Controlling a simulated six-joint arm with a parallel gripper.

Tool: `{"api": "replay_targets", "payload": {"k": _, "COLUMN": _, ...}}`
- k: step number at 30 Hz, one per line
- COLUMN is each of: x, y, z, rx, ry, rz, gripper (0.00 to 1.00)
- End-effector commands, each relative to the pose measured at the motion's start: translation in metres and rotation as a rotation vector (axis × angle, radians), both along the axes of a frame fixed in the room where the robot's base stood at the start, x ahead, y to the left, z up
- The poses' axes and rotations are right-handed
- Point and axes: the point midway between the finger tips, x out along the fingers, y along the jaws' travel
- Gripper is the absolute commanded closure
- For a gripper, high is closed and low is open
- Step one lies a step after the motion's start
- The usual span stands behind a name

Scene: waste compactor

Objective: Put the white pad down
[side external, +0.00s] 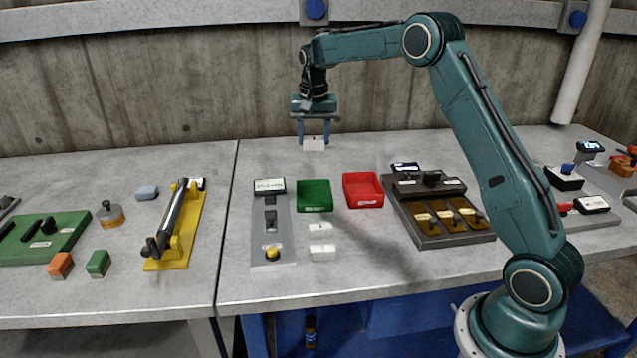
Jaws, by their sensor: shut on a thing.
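My gripper (314,136) is above the back part of the grey table, pointing down. It is shut on a white pad (314,144), which sits between the fingertips. The pad looks held in the air, behind the green bin; its exact height above the table is hard to tell. Two other white blocks lie on the table in front of the green bin: one farther back (321,229) and one nearer (323,252).
A green bin (314,196) and a red bin (363,190) stand mid-table. A grey panel with a yellow button (272,225) is left of the white blocks. A dark fixture with brown slots (440,215) is to the right. A yellow lever device (178,225) stands farther left.

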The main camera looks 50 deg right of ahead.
Motion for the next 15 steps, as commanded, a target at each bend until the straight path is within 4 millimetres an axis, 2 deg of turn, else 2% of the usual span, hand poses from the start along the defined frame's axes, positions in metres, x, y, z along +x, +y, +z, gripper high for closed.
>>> {"api": "replay_targets", "payload": {"k": 6, "x": -0.001, "y": 0.000, "z": -0.043, "rx": 0.002, "ry": 0.003, "rz": 0.000, "gripper": 0.77}}
{"api": "replay_targets", "payload": {"k": 15, "x": -0.001, "y": 0.000, "z": -0.095, "rx": 0.001, "ry": 0.002, "rz": 0.000, "gripper": 0.77}}
